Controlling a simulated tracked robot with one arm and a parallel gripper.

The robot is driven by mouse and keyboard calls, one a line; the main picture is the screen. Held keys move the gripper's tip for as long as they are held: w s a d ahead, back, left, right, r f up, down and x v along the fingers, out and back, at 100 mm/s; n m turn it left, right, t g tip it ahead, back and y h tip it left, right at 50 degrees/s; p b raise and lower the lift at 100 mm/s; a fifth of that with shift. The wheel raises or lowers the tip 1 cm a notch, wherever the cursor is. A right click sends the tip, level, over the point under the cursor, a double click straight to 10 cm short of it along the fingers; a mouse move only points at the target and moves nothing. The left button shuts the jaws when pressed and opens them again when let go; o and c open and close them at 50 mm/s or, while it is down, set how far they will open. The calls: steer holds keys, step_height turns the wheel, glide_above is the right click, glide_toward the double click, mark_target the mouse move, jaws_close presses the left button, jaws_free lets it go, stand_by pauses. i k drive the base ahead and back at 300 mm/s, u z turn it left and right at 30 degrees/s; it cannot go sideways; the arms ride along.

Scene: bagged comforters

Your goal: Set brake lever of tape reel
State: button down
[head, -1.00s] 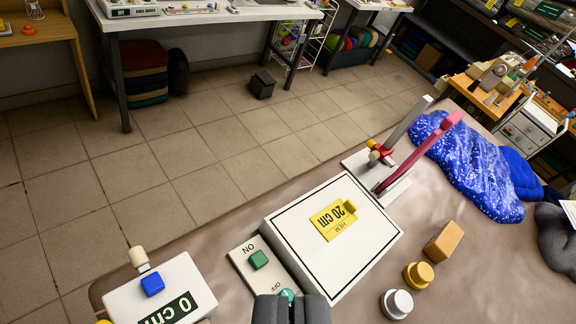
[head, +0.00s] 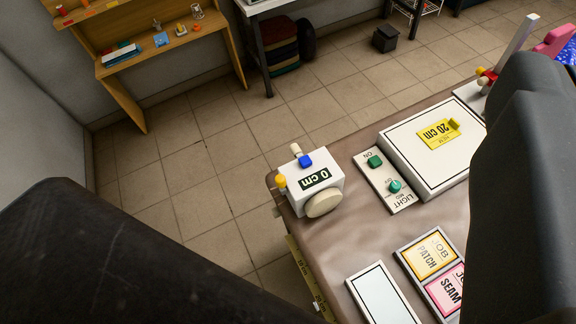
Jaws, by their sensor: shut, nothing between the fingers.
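The tape reel (head: 318,190) is a white box at the table's left corner, with a "0 cm" display, a blue button (head: 305,160) and a round cream disc (head: 324,203). A short lever with a cream tip (head: 296,149) stands up at its back edge; I take it for the brake lever. A yellow knob (head: 281,181) is on its left side. My gripper (head: 520,100) shows as a large dark shape at the right, close to the camera. It is shut and empty, apart from the reel in the picture. Another dark part of mine fills the lower left.
Job cards (head: 430,255) and a white-topped plate (head: 384,296) lie in front. Yellow tape (head: 303,272) hangs at the table edge. Tiled floor lies beyond.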

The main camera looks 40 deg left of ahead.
mark_target(280, 179)
steer(key=u, duration=1.15)
steer(key=k, duration=0.5)
steer(key=z, duration=0.45)
